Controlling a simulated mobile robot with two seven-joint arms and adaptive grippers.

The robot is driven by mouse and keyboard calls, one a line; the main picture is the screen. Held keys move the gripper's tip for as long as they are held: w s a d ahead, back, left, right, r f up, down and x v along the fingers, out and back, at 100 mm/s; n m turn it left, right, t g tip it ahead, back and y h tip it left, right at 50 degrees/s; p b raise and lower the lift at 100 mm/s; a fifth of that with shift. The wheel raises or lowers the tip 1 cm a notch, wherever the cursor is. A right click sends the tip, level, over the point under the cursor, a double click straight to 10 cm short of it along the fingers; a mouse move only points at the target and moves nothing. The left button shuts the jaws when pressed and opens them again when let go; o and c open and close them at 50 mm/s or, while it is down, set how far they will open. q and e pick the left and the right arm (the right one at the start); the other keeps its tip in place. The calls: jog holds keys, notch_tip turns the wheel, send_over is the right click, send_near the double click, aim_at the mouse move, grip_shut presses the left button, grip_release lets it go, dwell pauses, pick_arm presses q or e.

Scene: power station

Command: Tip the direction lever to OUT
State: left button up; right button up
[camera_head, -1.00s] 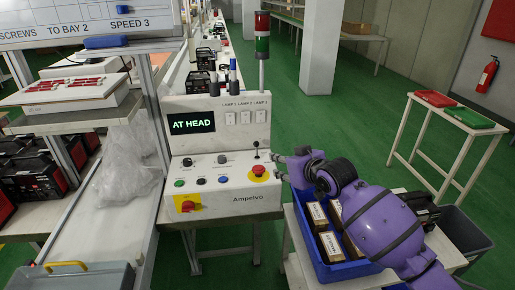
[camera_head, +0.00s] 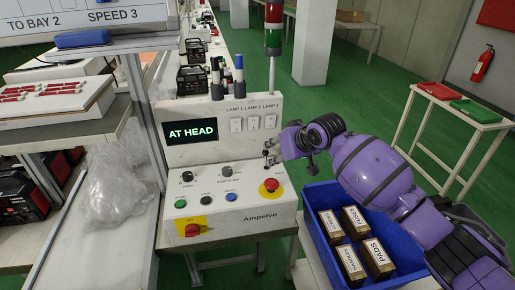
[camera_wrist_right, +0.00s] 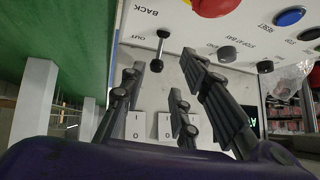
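The direction lever (camera_wrist_right: 158,50) shows in the right wrist view as a thin metal stem with black ends, beside the printed words OUT and BACK on the white control panel (camera_wrist_right: 180,22). Which way it is tipped I cannot tell. My right gripper (camera_wrist_right: 163,70) is open, its dark fingers spread on both sides of the lever's near end; contact is not clear. In the head view my right gripper (camera_head: 269,154) is at the right side of the control panel (camera_head: 243,218), largely hiding the lever. The display (camera_head: 191,131) reads AT HEAD. My left gripper is not in view.
A red emergency button (camera_head: 271,185) sits just below my right gripper. Other knobs and buttons lie to its left. A blue crate (camera_head: 325,262) with labelled boxes stands under my right arm. A signal tower (camera_head: 273,35) rises behind the panel.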

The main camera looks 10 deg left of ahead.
aim_at(266, 157)
jog(key=shift+w+a+f, duration=0.1)
jog(key=shift+w+a, duration=0.1)
jog(key=shift+w, duration=0.15)
jog(key=shift+w+a+f, duration=0.2)
jog(key=shift+f, duration=0.15)
jog(key=b+x, duration=0.1)
jog(key=x, duration=0.4)
jog(key=shift+f, duration=0.1)
jog(key=shift+w+a+f, duration=0.15)
jog(key=shift+f, duration=0.1)
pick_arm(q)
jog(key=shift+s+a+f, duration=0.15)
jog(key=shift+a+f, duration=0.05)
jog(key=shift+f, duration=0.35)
pick_arm(e)
jog(key=shift+w, duration=0.2)
grip_shut()
jog(key=shift+s, duration=0.1)
